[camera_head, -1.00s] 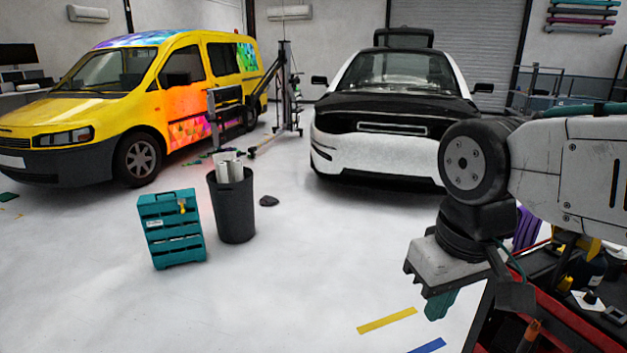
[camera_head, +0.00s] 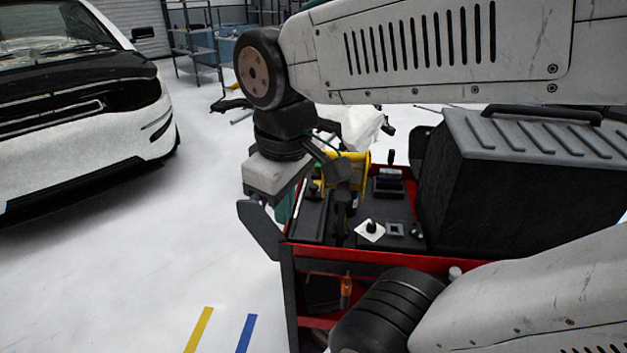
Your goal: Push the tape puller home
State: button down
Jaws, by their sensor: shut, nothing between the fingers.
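My gripper (camera_head: 284,210) hangs at the end of my arm, over the near left corner of a red and black tool cart (camera_head: 345,258). Its teal fingers are shut and empty, and partly hidden behind the cart's edge. On the cart top, a small black knob-like piece stands on a white square plate (camera_head: 370,231). A small grey square piece (camera_head: 396,229) lies just right of it. I cannot tell which piece is the tape puller. My gripper is left of these pieces and apart from them. A yellow object (camera_head: 347,170) at the back of the cart is partly hidden by my arm.
A large black case with a ribbed grey lid (camera_head: 530,128) stands at the cart's right. A white and black car (camera_head: 80,120) is at left. Yellow (camera_head: 199,329) and blue (camera_head: 245,333) strips lie on the floor. The floor between car and cart is clear.

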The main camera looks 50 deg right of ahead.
jog(key=w+d+n+h, duration=0.2)
jog(key=w+d+n, duration=0.7)
jog(key=w+n, duration=0.1)
jog(key=n, duration=1)
send_over(310, 205)
jog(key=s+a, duration=0.2)
jog(key=a, duration=0.2)
jog(key=shift+h, duration=0.4)
jog(key=f, duration=1.9)
jog(key=shift+d+f, duration=0.2)
jog(key=shift+d, duration=0.05)
jog(key=d, duration=0.1)
jog(key=w+d, duration=0.1)
jog(key=d, duration=0.1)
jog(key=shift+w+f, duration=0.3)
jog(key=shift+f, duration=0.1)
jog(key=shift+w+d, duration=0.2)
jog(key=shift+d, duration=0.15)
